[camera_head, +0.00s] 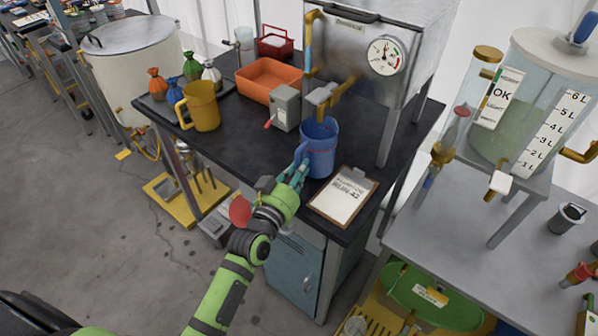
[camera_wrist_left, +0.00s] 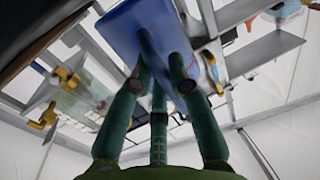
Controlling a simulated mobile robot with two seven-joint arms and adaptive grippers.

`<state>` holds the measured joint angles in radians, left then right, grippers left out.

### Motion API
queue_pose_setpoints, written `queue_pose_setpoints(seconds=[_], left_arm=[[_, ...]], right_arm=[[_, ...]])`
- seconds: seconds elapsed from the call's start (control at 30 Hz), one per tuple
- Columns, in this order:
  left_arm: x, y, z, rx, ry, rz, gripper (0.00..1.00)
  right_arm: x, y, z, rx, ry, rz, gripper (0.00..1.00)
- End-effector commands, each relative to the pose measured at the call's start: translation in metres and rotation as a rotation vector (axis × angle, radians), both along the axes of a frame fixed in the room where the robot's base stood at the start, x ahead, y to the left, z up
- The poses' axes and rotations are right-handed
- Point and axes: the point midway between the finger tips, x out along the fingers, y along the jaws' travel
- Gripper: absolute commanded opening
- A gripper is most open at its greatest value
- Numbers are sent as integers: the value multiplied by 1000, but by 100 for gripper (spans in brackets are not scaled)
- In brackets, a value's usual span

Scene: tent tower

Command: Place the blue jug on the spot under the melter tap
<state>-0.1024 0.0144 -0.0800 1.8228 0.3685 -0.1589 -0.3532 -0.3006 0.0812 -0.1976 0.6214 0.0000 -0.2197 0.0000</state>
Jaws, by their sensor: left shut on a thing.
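The blue jug (camera_head: 319,146) is upright at the front right of the black-topped table (camera_head: 228,137), close to the melter tap (camera_head: 324,95). My left gripper (camera_head: 298,172) is shut on the jug from its front left side. The left wrist view shows the gripper's fingers (camera_wrist_left: 160,85) against the blue jug (camera_wrist_left: 150,30) from below. The melter (camera_head: 370,55) is a steel box with a round gauge, standing on legs over the table. The spot under the tap is hidden, and I cannot tell whether the jug touches the table. My right gripper is not in view.
A clipboard (camera_head: 343,196) lies right of my gripper at the table's front. A grey switch box (camera_head: 286,107), orange tray (camera_head: 265,78) and yellow jug (camera_head: 200,105) stand to the left. A glass tank (camera_head: 540,100) stands on the steel table at right.

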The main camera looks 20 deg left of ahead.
Motion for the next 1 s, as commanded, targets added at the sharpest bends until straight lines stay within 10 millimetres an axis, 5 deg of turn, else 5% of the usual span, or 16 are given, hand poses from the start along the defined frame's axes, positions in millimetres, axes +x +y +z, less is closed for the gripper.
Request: queue_pose_setpoints(seconds=[0.53, 0.57, 0.6, 1.0], left_arm=[[2, 0, -19, 1, -1, 1, 0], [2, 0, -19, 1, 0, 1, 27], [2, 0, -18, 1, 0, 1, 42], [1, 0, -14, 0, 0, 1, 42]], right_arm=[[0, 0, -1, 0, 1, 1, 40], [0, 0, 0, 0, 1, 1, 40], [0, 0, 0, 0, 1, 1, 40], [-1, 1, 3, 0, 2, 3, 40]])
